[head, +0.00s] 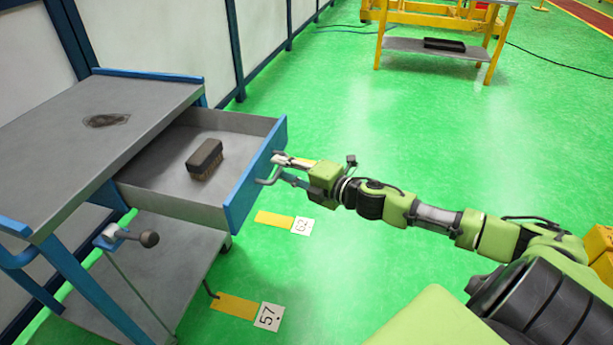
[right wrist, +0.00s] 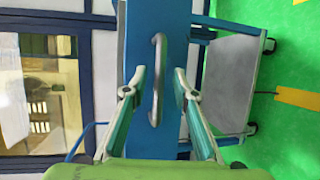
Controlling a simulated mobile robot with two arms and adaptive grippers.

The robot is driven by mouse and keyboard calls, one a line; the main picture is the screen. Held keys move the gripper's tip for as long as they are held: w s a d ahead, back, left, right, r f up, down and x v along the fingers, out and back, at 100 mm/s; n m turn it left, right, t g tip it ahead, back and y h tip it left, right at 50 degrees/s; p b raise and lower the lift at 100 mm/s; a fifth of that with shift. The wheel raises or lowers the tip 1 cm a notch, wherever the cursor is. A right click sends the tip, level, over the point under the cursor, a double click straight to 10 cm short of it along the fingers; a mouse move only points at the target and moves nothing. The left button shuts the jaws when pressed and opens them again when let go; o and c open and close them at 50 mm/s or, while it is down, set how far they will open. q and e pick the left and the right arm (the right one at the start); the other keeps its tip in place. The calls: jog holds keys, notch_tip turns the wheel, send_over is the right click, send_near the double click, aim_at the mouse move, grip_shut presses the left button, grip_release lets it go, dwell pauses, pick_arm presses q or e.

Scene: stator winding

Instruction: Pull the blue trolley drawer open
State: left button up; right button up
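The blue trolley drawer (head: 252,178) stands open, pulled well out from under the grey trolley top (head: 90,115). Its blue front also shows in the right wrist view (right wrist: 148,25). The grey bar handle (right wrist: 157,80) is on that front. My right gripper (head: 284,170) is at the handle, pointing toward the drawer front. In the right wrist view, its two fingers (right wrist: 158,85) are spread on either side of the handle, with visible gaps between. My left gripper is not in view.
A vice-like clamp with a knob (head: 148,239) sits at the trolley's near side. Floor marker 57 (head: 269,317) and marker 62 (head: 302,226) lie nearby. A far table (head: 430,48) holds a black tray (head: 444,45).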

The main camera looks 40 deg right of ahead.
jog(key=v, duration=1)
jog(key=shift+s, duration=0.25)
dwell(0.4)
